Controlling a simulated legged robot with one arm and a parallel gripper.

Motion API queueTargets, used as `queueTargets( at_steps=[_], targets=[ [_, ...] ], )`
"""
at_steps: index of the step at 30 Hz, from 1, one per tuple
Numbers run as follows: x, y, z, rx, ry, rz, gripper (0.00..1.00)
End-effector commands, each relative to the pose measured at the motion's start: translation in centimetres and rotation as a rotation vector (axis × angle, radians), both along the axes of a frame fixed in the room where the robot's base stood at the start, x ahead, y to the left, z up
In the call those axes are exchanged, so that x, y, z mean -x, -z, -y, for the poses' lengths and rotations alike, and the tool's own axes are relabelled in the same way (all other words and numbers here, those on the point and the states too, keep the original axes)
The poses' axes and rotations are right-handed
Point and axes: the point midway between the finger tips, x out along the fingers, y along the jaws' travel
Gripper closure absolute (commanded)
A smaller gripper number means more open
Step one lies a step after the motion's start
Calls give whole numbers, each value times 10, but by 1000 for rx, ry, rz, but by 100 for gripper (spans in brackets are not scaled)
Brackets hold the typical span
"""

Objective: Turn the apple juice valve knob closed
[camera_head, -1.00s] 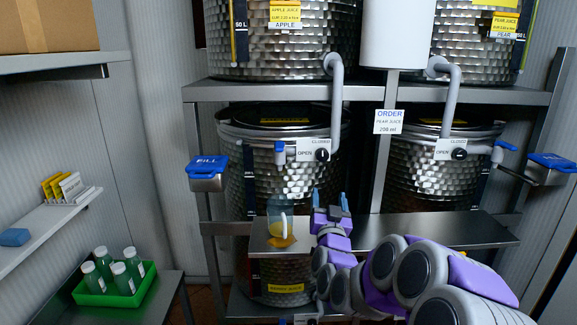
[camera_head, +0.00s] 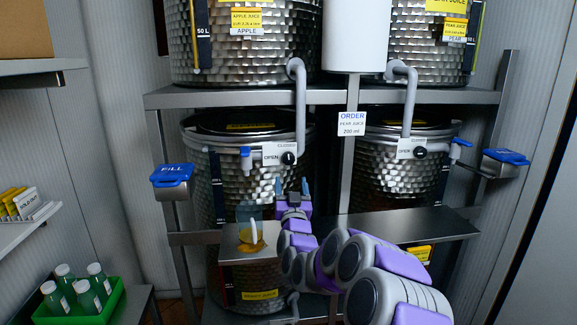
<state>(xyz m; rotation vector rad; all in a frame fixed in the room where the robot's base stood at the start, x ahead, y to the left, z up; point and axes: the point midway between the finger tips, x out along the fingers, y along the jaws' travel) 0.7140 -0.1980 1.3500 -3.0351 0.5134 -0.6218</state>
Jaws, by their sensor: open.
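The apple juice valve knob (camera_head: 289,158) is a small black knob on a white plate marked OPEN and CLOSED, below the steel tank labelled APPLE JUICE (camera_head: 247,52). The knob's setting is too small to read. My gripper (camera_head: 292,187) is open and empty, its two blue fingertips pointing up, just below the knob in the picture. I see no contact with the knob. A blue-handled tap (camera_head: 246,158) is left of the plate.
The pear juice knob (camera_head: 420,152) is to the right. An order card (camera_head: 352,123) reads pear juice, 200 ml. A FILL box (camera_head: 172,180) is at the left. A green crate (camera_head: 112,303) of bottles is lower left. The shelf (camera_head: 420,224) right of my gripper looks clear.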

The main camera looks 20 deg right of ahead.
Motion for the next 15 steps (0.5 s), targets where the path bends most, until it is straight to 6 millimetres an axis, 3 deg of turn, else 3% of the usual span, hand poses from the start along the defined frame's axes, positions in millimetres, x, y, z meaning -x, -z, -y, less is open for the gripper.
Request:
queueTargets(
  at_steps=[15],
  targets=[
    [-52, -22, 18, 0, 0, 0, 31]
  ],
)
